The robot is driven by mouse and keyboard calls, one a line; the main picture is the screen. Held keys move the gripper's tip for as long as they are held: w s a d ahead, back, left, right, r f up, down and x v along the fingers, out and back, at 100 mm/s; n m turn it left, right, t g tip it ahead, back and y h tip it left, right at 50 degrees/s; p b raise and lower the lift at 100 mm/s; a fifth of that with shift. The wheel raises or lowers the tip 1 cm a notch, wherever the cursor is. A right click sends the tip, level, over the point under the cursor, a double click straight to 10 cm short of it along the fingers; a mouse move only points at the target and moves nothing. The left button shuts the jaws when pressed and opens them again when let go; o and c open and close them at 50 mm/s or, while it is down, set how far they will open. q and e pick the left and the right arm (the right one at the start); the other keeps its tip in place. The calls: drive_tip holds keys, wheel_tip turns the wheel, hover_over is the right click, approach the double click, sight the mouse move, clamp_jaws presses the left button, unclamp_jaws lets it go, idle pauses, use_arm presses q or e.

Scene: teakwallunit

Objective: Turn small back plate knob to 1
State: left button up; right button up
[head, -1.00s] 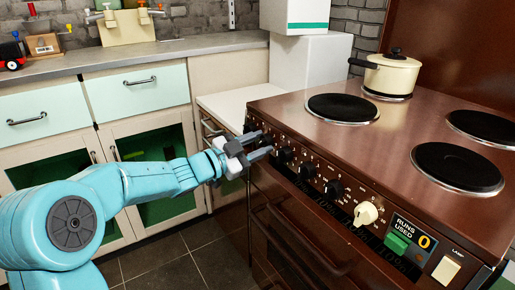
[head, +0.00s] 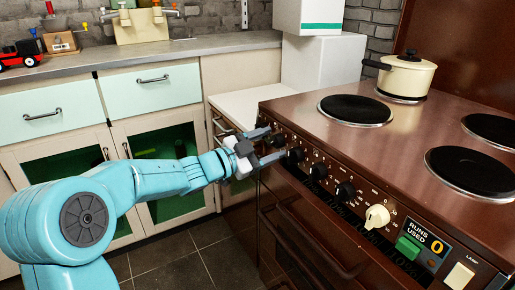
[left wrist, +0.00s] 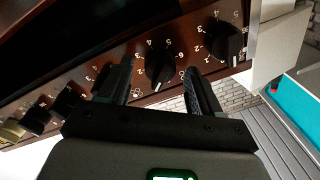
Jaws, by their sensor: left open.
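A row of black knobs runs along the brown stove's front panel, with a cream knob (head: 377,216) near its right end. My left gripper (head: 275,143) is at the far-left end of this row in the head view, open, fingers pointing at the panel. In the left wrist view a black knob (left wrist: 160,66) with numbers around it lies between the open fingers, with no clear contact. Another numbered black knob (left wrist: 225,40) is to its right. No readable label shows which is the small back plate knob. My right gripper is not in view.
The stove top (head: 330,88) has several black plates and a cream pot (head: 405,76) at the back. An oven handle (head: 310,245) juts out below the panel. A white counter (head: 248,108) is left of the stove. A green switch (head: 408,248) and runs counter are at right.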

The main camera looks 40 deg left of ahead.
use_arm(q)
drive_tip(key=p+v, duration=0.3)
drive_tip(key=v, duration=1.3)
drive_tip(key=shift+s, duration=0.2)
